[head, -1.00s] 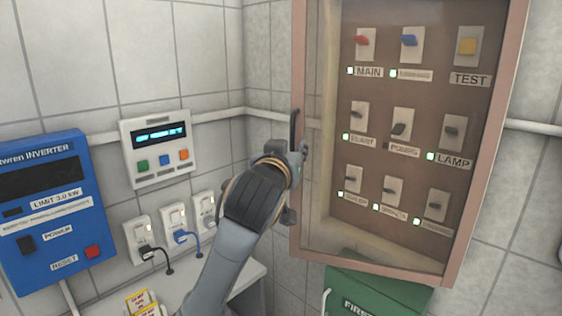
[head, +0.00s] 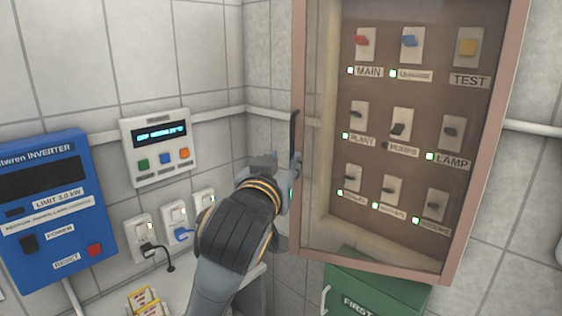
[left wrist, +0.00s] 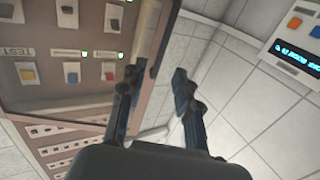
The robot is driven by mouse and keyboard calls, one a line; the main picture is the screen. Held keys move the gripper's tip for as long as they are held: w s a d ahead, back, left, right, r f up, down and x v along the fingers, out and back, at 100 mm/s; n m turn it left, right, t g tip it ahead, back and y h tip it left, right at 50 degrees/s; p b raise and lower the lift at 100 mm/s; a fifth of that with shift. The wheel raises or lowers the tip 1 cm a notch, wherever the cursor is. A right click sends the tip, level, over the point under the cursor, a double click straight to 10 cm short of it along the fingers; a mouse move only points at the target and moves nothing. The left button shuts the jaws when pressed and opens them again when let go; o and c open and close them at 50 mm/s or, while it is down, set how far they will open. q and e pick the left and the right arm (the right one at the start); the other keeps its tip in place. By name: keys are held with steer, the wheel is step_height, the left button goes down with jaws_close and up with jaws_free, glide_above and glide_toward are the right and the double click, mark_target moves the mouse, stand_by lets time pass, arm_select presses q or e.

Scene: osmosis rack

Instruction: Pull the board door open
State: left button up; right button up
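The board (head: 390,255) hangs at the right in the head view, with a pinkish-brown frame and a see-through door (head: 322,190) that looks closed. A dark upright bar handle (head: 294,130) sits on the door's left edge. My left gripper (head: 294,165) is beside that edge, at the handle's lower end; my own wrist hides part of it. In the left wrist view my left gripper (left wrist: 158,80) has its fingers apart, with the board's frame edge (left wrist: 165,35) showing between and beyond them. I cannot tell whether a finger touches the handle. My right gripper is not in view.
A blue inverter box (head: 50,215), a white display panel (head: 158,160) and several sockets with plugs (head: 175,218) are on the left wall. A green first-aid box (head: 375,292) is under the board. A wall pipe (head: 215,118) runs behind.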

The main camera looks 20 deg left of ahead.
arm_select(q)
steer(key=shift+s, duration=0.5)
